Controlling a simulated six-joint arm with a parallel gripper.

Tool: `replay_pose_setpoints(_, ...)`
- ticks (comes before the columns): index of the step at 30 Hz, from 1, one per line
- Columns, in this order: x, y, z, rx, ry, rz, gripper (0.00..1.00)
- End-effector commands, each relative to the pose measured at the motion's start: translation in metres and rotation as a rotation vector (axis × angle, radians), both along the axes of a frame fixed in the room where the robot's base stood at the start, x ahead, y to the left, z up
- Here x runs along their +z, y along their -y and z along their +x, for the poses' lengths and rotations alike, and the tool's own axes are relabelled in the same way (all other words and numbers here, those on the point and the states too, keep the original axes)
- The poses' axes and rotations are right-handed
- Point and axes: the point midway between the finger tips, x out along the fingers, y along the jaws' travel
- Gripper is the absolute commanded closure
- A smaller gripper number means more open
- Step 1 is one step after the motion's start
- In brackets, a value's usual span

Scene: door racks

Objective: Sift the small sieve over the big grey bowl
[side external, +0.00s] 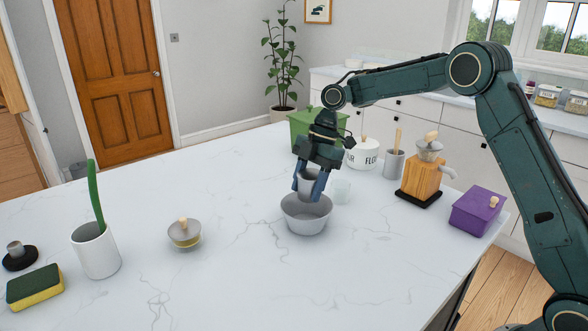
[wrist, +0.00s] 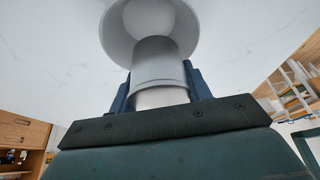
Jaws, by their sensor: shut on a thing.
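The big grey bowl (side external: 306,218) stands on the marble counter near its middle. My gripper (side external: 310,186) is right above the bowl, pointing down. Its blue fingers are shut on the small grey sieve (side external: 308,181), which is held upright over the bowl's mouth. In the wrist view the sieve (wrist: 160,75) is a grey cylinder between the two fingers. Beyond it the bowl (wrist: 120,42) shows its rim and inside. I cannot see into the sieve, and I cannot tell whether it touches the bowl.
Further back are a green box (side external: 302,128), a flour canister (side external: 364,155) and a wooden grinder (side external: 421,178). A purple box (side external: 478,211) stands right. The front counter is clear.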

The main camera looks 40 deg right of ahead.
Motion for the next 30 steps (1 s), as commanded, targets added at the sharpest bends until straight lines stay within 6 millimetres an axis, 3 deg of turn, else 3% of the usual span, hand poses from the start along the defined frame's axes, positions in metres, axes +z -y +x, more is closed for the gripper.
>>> replay_pose_setpoints(14,0.0,0.003,-0.006,0.001,0.002,0.0,0.76)
replay_pose_setpoints(30,0.0,-0.009,0.018,0.002,0.001,0.0,0.76)
